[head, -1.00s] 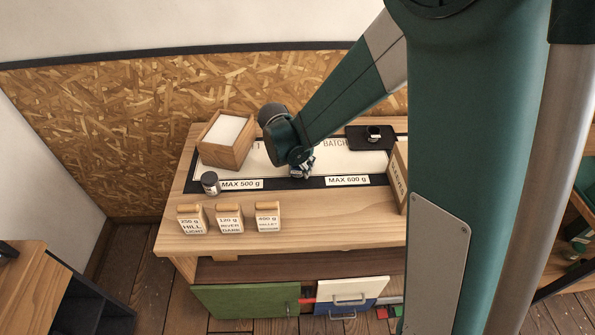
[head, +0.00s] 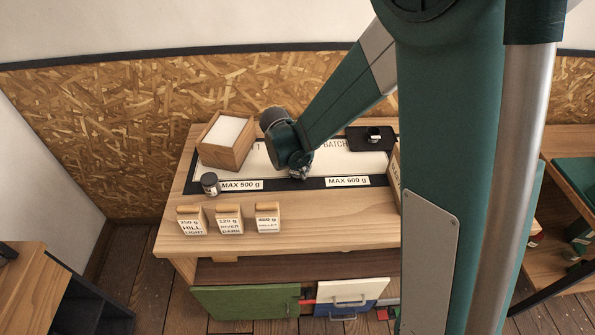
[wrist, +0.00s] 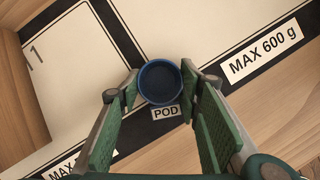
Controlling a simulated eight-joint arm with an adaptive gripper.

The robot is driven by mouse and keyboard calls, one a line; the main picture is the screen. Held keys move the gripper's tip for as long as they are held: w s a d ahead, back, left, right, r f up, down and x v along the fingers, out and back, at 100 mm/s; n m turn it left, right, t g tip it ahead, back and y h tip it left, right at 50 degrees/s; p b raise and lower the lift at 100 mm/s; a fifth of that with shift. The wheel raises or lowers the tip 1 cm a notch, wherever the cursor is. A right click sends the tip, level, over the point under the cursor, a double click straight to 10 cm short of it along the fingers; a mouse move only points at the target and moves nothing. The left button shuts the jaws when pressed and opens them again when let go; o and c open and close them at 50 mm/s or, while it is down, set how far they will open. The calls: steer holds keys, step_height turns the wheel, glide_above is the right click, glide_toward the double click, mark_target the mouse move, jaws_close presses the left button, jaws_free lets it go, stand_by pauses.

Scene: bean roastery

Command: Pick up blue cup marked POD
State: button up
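The blue cup (wrist: 160,84) shows in the wrist view from above as a round, dark blue, open-topped cup. A white POD label (wrist: 165,111) lies just below it in the picture. My gripper (wrist: 159,86) is open, with its green-padded fingers on the left and right of the cup. The fingertips are close to the cup's sides; I cannot tell whether they touch it. In the head view my gripper (head: 298,176) points down at the dark strip of the bench board, and the cup is hidden there.
A wooden box (head: 226,141) stands left of my gripper, and a small dark jar (head: 210,184) sits near it. Several labelled bags (head: 229,220) line the bench front. A black tray (head: 371,138) with a small item lies at the back right.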

steer(key=shift+c, duration=1.2)
step_height(320, 180, up, 10)
steer(key=p, duration=0.1)
steer(key=shift+p, duration=0.3)
